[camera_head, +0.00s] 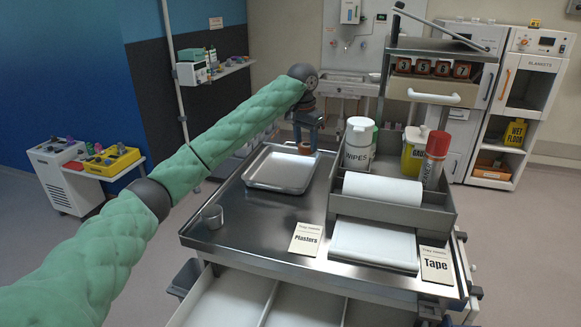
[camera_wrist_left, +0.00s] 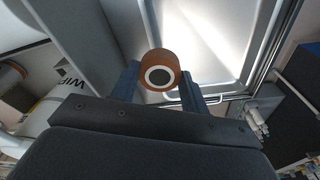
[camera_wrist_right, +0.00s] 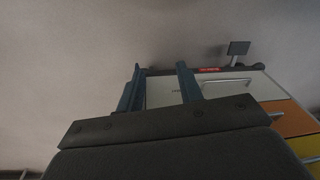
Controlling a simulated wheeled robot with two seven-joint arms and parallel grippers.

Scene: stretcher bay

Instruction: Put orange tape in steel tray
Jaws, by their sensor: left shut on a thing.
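My left gripper (camera_head: 306,138) is shut on the orange tape (camera_head: 305,149), a small brown-orange roll. In the left wrist view, the tape (camera_wrist_left: 161,57) sits between the two fingers (camera_wrist_left: 158,82), its pale core and dark hole facing the camera. The shallow steel tray (camera_head: 281,171) lies empty on the trolley top; it also shows behind the tape in the left wrist view (camera_wrist_left: 215,40). The tape appears at the tray's far right corner; its exact height above it is hard to tell. My right gripper (camera_wrist_right: 159,80) is open and empty, away from the trolley top.
A grey divided bin (camera_head: 390,211) on the trolley's right holds a wipes tub (camera_head: 357,145), a white roll (camera_head: 382,188) and a red-capped can (camera_head: 434,160). A small metal cup (camera_head: 212,216) stands front left. Cards read Plasters (camera_head: 306,239) and Tape (camera_head: 436,265). An open drawer (camera_head: 230,300) juts out below.

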